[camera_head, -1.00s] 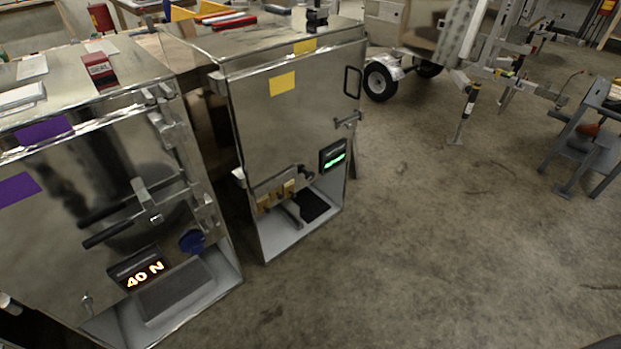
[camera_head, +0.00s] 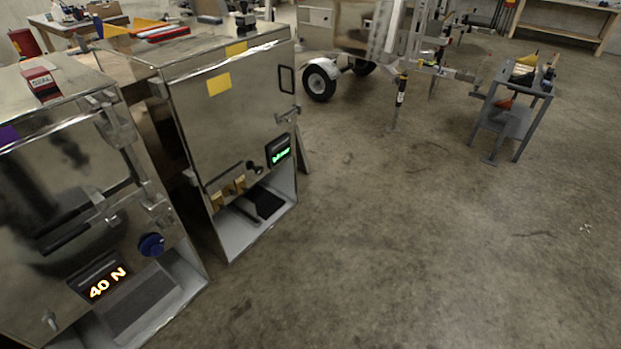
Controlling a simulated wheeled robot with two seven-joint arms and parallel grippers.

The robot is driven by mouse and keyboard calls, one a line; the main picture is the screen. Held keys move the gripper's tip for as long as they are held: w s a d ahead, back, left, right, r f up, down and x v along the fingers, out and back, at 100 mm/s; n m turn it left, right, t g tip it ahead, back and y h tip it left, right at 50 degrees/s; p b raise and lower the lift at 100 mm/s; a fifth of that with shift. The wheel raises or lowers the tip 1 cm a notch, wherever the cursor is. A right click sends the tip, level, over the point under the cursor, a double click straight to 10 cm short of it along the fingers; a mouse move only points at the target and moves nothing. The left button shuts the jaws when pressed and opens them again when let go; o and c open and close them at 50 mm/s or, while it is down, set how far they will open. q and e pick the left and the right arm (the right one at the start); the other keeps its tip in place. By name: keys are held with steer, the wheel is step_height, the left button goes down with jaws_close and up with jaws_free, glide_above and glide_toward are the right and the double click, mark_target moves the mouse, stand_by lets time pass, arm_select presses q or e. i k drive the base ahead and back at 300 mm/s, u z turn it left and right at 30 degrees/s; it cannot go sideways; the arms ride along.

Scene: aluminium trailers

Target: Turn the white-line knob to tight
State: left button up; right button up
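A blue knob (camera_head: 151,244) sits on the lower right of the near-left metal cabinet (camera_head: 80,180), beside a display (camera_head: 104,284) that reads "40 N" in yellow. A small dark knob (camera_head: 254,168) sits low on the front of the second metal cabinet (camera_head: 235,115), beside a display (camera_head: 279,151) with green lettering too small to read surely. I cannot make out a white line on either knob. Neither of my grippers is in view.
A red block (camera_head: 41,84) lies on the left cabinet. Brass-coloured fittings (camera_head: 228,192) are on the second cabinet. A wheeled trailer (camera_head: 320,82) stands behind, and a grey stand (camera_head: 512,110) at right. The concrete floor (camera_head: 400,240) between is clear.

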mark_target(258, 169)
steer(key=z, duration=1.25)
steer(key=i, duration=1.4)
steer(key=u, duration=0.4)
steer(key=i, duration=0.9)
steer(key=u, duration=1.05)
steer(key=i, duration=0.4)
steer(key=u, duration=0.3)
